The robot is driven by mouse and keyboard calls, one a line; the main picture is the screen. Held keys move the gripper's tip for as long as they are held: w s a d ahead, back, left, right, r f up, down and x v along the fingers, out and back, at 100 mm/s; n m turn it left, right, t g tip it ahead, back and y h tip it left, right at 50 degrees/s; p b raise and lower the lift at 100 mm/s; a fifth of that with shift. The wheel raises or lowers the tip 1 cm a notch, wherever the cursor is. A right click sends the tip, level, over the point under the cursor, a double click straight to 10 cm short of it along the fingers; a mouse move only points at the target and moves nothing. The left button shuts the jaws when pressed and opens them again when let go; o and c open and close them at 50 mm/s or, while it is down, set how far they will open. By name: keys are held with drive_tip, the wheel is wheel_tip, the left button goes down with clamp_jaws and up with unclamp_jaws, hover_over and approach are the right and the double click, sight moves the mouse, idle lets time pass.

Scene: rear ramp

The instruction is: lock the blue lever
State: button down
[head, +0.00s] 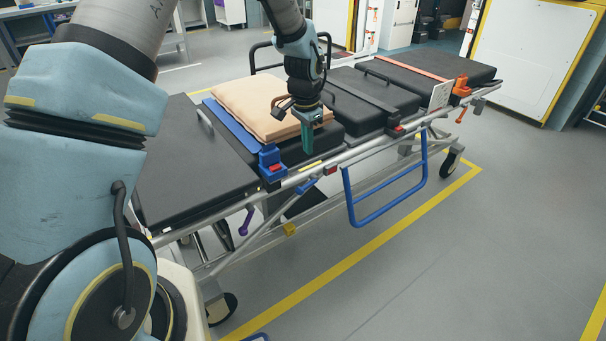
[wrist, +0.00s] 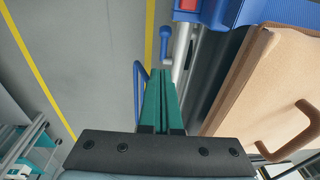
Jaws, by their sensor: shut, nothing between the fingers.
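The blue lever (head: 306,186) is on the near side rail of the stretcher in the head view, beside a blue block with a red button (head: 270,165). In the wrist view the blue lever (wrist: 166,34) shows a rounded blue end, beyond my fingertips and close to the metal rail. My gripper (head: 307,150) points down with its green fingers together, empty, above the near edge of the stretcher. The fingers (wrist: 160,72) also show closed in the wrist view. They appear apart from the lever; I cannot tell the exact gap.
The floor in front is clear, marked with a yellow line (head: 350,255).

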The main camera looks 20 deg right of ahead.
drive_tip(key=p, duration=0.1)
hover_over(300, 190)
drive_tip(key=d, duration=0.3)
wheel_tip(300, 190, down, 10)
drive_tip(key=shift+a+f+p, duration=0.5)
drive_tip(key=shift+a+f, duration=0.25)
drive_tip(key=shift+f, duration=0.3)
drive_tip(key=shift+w+a+f, duration=0.15)
drive_tip(key=shift+a+f, duration=0.1)
drive_tip(key=shift+f, duration=0.4)
drive_tip(key=shift+a+f, duration=0.2)
drive_tip(key=shift+f, duration=0.15)
drive_tip(key=shift+a+f+b, duration=0.1)
drive_tip(key=shift+f+b, duration=0.15)
drive_tip(key=shift+b, duration=0.25)
drive_tip(key=shift+a+f+b, duration=0.15)
drive_tip(key=shift+f+b, duration=1.15)
drive_tip(key=shift+f, duration=0.1)
